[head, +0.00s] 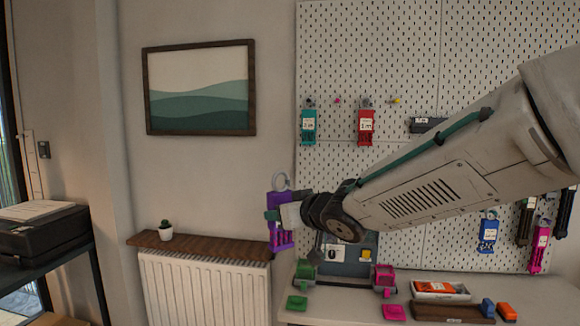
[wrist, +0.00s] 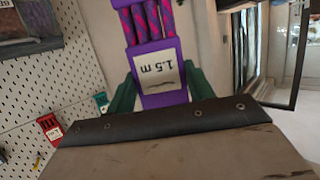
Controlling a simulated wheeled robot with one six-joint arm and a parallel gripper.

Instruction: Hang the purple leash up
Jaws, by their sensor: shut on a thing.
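The purple leash (head: 281,230) is a bundle on a purple holder with a metal ring at its top, held upright in front of the wall, left of the pegboard. My gripper (head: 274,214) is shut on it. The pegboard (head: 375,60) has a row of pegs. A teal leash (head: 308,126) and a red leash (head: 366,127) hang there. A pink peg (head: 337,101) and a yellow peg (head: 397,101) show bare.
My arm covers the middle right of the pegboard. A blue leash (head: 488,235) and a magenta leash (head: 541,247) hang at lower right. A workbench (head: 345,314) below holds several small items.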

